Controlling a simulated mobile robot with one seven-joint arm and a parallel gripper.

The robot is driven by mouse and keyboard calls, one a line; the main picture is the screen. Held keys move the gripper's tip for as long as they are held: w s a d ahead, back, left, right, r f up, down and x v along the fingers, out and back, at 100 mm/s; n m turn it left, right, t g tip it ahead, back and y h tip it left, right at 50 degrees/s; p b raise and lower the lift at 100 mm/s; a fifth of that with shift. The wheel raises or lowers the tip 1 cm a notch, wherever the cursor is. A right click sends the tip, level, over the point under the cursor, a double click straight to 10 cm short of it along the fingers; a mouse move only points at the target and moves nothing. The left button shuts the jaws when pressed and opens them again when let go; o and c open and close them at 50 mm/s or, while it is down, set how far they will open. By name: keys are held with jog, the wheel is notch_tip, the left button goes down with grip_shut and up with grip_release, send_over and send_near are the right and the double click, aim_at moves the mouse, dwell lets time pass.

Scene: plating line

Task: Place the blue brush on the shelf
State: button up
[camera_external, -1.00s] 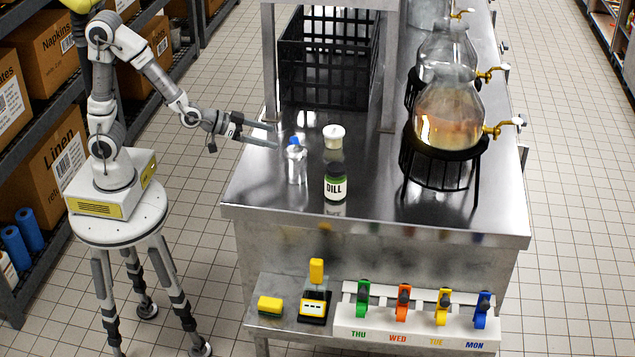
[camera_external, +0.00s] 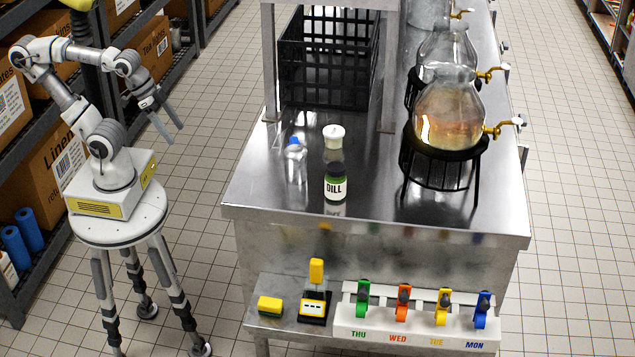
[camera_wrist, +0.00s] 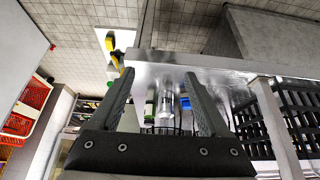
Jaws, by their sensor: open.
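The blue brush (camera_external: 482,310) appears to be the blue piece with a dark part, upright at the right end of a white rack, above the label MON. The rack is on the low front ledge (camera_external: 262,322) of the steel table. Which surface is the task's shelf I cannot tell; dark shelving (camera_external: 58,262) also stands at the left. My gripper (camera_external: 177,135) is open and empty, over the floor left of the table, well away from the brush. In the wrist view its two fingers (camera_wrist: 160,75) are spread, with the steel table beyond.
The white rack (camera_external: 385,338) also holds green, orange and yellow pieces. A yellow sponge (camera_external: 270,306) lies on the ledge. On the tabletop stand a blue-capped clear bottle (camera_external: 296,165), a dill jar (camera_external: 335,187), a black crate (camera_external: 325,60) and glass dispensers (camera_external: 450,115). The table's front is clear.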

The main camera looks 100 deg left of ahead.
dwell(0.3)
jog(key=w+a+r+n+g+p, duration=0.1)
jog(key=w+a+r+n+p, duration=0.2)
jog(key=w+r+n, duration=0.35)
jog(key=w+a+r+n+g+p, duration=0.2)
jog(key=w+r+n+p, duration=0.15)
jog(key=w, duration=0.65)
jog(key=n+g+h+p, duration=0.15)
jog(key=n+p, duration=0.35)
jog(key=n, duration=0.7)
send_over(295, 140)
jog(key=a, duration=0.1)
notch_tip(295, 140, down, 5)
jog(key=shift+n+g, duration=0.25)
jog(key=shift+n, duration=0.05)
jog(key=f, duration=0.7)
jog(key=d+f, duration=0.1)
jog(key=f, duration=0.3)
jog(key=shift+w+f+b, duration=0.2)
jog(key=shift+f+b, duration=0.05)
jog(key=shift+b, duration=0.05)
jog(key=shift+s+d+f, duration=0.15)
jog(key=shift+f, duration=2.5)
grip_shut()
